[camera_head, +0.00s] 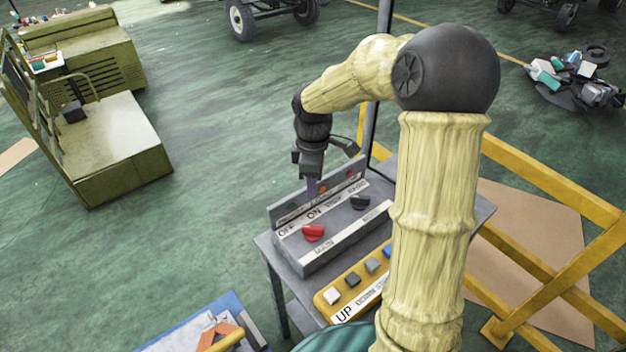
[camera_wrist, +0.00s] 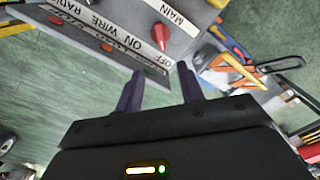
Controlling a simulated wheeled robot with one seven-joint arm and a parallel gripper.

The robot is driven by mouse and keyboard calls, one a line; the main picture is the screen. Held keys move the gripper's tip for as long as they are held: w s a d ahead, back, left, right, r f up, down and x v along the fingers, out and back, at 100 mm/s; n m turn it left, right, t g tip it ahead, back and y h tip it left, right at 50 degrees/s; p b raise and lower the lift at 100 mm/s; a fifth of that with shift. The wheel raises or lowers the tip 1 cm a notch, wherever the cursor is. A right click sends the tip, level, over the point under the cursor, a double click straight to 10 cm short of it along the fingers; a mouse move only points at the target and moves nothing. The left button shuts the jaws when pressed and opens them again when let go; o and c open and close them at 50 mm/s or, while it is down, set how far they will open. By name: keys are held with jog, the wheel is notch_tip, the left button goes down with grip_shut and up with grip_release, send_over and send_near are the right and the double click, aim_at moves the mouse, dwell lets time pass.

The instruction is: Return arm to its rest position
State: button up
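My arm is cream-coloured with black joints and is bent over a grey control box (camera_head: 335,258). My gripper (camera_head: 314,186) hangs pointing down near the raised back panel of the box. In the wrist view my gripper (camera_wrist: 161,72) has its two dark fingers apart with nothing between them. The box's red knob (camera_wrist: 160,36) by the MAIN label lies beyond the fingertips. The red knob also shows in the head view (camera_head: 313,232), with a black knob (camera_head: 360,202) to its right. Whether the fingers touch the panel is unclear.
A yellow button box (camera_head: 331,307) with an UP label sits in front of the control box on a grey table (camera_head: 268,244). A yellow railing (camera_head: 545,183) stands at the right. A blue tray with tools (camera_head: 238,304) is at the front.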

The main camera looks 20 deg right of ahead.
dwell(0.3)
jog(key=s+f+m+t, duration=0.1)
jog(key=s+m+t, duration=0.1)
jog(key=s+m, duration=1.1)
jog(key=shift+s+f+m+t, duration=0.3)
jog(key=shift+s+f, duration=0.1)
jog(key=shift+s, duration=0.85)
